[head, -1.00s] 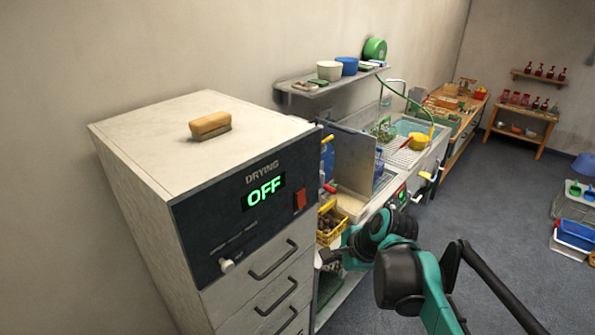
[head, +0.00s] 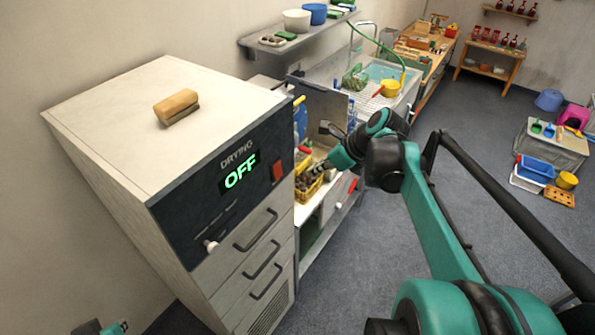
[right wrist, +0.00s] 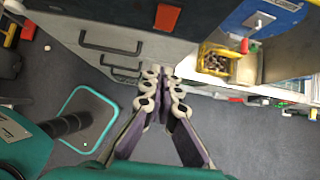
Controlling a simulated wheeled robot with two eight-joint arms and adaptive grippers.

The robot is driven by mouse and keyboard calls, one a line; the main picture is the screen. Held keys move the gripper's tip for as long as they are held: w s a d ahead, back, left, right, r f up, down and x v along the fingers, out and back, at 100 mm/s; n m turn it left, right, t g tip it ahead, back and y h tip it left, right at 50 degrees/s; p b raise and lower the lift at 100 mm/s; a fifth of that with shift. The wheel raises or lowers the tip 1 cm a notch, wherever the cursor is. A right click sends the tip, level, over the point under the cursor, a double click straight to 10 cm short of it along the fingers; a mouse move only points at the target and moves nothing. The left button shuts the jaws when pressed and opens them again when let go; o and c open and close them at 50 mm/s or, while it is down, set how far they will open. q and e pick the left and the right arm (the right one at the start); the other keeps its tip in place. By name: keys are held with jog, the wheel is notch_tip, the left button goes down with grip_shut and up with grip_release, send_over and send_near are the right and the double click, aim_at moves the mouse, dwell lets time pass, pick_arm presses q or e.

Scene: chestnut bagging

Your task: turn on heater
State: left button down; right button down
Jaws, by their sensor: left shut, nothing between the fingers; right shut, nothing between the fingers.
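The drying heater is a tall pale cabinet (head: 150,110) with a dark front panel. Its green display (head: 240,177) reads OFF. A red switch (head: 278,171) sits to the right of the display; it also shows at the top of the right wrist view (right wrist: 167,17). My right gripper (head: 318,168) is in front of and to the right of the panel, apart from the switch. In the right wrist view its fingers (right wrist: 161,82) are together and empty. My left gripper (head: 115,327) is mostly cut off at the bottom left edge, away from the switch.
A wooden-handled brush (head: 177,105) lies on the cabinet top. A pale slider knob (head: 210,246) and drawer handles (head: 255,230) stick out of the front. A yellow crate of chestnuts (head: 308,188) stands on the bench beyond. The floor at right is partly clear.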

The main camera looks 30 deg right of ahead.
aim_at(278, 170)
jog(key=w+a+r+x, duration=0.1)
jog(key=w+x, duration=0.1)
jog(key=x, duration=1)
jog(key=shift+r+p, duration=0.3)
jog(key=shift+w, duration=0.2)
jog(key=shift+w+a+f+b, duration=0.15)
jog(key=shift+w+b, duration=0.1)
jog(key=shift+b, duration=0.1)
